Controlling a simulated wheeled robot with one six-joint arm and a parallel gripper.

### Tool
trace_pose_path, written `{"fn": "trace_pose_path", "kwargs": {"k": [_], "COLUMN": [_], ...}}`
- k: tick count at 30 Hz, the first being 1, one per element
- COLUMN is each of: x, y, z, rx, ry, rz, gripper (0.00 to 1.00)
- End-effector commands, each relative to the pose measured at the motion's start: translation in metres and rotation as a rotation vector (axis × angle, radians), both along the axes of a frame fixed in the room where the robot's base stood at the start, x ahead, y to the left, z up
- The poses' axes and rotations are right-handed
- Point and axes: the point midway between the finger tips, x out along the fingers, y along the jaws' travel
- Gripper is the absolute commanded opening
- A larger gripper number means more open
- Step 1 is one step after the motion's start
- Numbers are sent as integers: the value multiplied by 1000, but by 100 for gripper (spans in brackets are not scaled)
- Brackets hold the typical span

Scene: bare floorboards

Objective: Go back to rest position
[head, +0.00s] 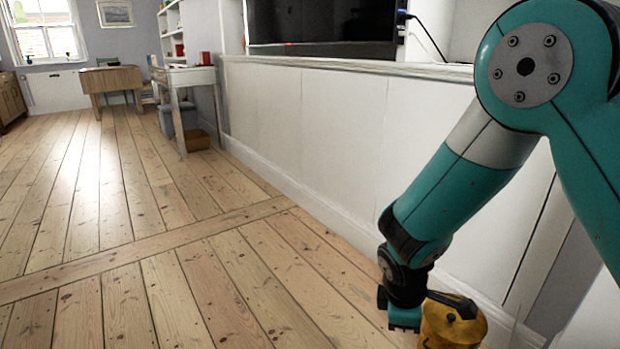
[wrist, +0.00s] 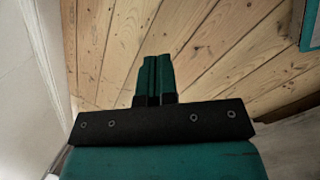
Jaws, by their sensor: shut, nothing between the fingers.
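My gripper (wrist: 154,70) shows in the wrist view with its two dark teal fingers pressed side by side. Nothing is between them. They point out over bare floorboards. In the head view my teal arm comes down from the upper right, bent at the elbow, with its end low near the base of the white wall. The fingers cannot be made out clearly there.
A yellow-orange rounded thing (head: 455,327) is low at the bottom right, just beside my arm's end; I cannot tell whether they touch. The white half-wall (head: 310,110) runs along the right. A white desk (head: 190,76) and wooden table (head: 112,78) stand far back. The floor (head: 110,230) at left is clear.

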Motion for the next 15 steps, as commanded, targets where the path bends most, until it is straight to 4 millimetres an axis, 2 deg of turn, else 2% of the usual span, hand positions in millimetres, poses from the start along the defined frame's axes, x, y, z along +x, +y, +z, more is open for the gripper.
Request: {"fn": "trace_pose_path", "kwargs": {"k": [1,6,12,15], "x": [-7,-41,-96,-126], "y": [4,16,25,28], "z": [27,96,170,199], "rx": [60,241,419,485], "ry": [-5,25,81,113], "rz": [-61,-253,-434,-501], "gripper": [0,0,0,0]}}
